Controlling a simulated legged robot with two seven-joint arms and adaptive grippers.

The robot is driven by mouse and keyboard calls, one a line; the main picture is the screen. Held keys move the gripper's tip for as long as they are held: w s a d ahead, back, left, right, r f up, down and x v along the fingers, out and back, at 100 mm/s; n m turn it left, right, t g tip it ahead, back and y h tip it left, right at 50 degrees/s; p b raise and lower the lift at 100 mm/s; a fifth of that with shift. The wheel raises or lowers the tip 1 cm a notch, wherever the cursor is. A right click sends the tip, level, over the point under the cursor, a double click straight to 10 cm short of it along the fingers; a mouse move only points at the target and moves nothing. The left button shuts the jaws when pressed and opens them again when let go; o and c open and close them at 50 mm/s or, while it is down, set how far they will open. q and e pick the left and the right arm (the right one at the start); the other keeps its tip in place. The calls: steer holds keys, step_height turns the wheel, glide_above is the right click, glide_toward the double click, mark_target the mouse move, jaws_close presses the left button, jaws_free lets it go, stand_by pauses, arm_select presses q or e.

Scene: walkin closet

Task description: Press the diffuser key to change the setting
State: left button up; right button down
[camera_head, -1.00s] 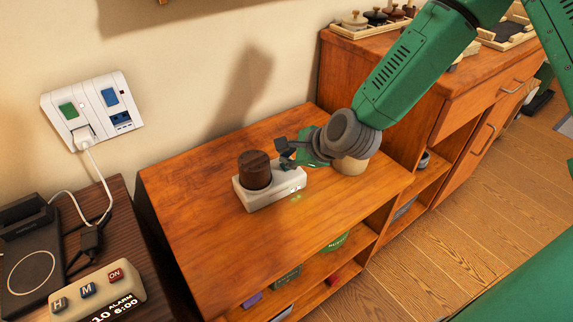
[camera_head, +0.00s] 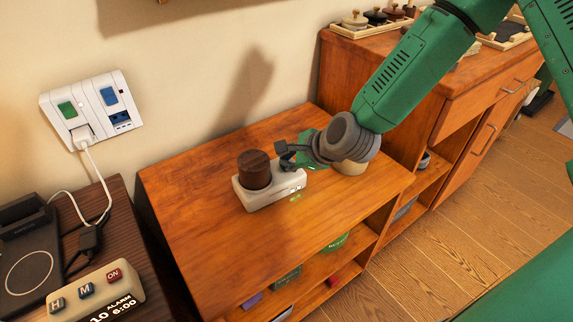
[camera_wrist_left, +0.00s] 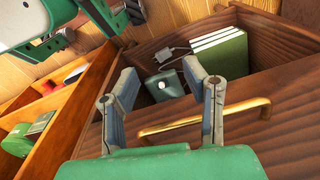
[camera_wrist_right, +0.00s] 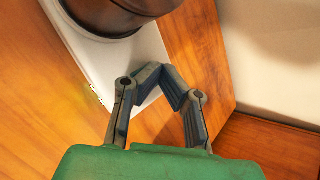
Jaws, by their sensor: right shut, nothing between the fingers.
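The diffuser is a white base (camera_head: 270,196) with a dark brown wooden cylinder (camera_head: 255,170) on its left part, standing on the wooden cabinet top. My right gripper (camera_head: 284,152) is at the base's right end, its fingertips close by the cylinder. In the right wrist view the fingers (camera_wrist_right: 152,72) are shut with nothing between them, over the end of the white base (camera_wrist_right: 145,60); the key is hidden there, and I cannot tell if they touch. My left gripper (camera_wrist_left: 162,75) shows only in the left wrist view, open and empty above an open drawer.
A round tan object (camera_head: 350,167) stands behind my right wrist. An alarm clock (camera_head: 95,291) and a black charging stand (camera_head: 30,260) are at the lower left. The drawer holds green books (camera_wrist_left: 220,52) and a small green device (camera_wrist_left: 165,85). The cabinet top's front is clear.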

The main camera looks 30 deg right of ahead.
stand_by(0.5)
steer(key=shift+r+p, duration=0.8)
step_height(320, 180, up, 5)
steer(key=p, duration=0.4)
steer(key=shift+p, duration=0.3)
stand_by(0.3)
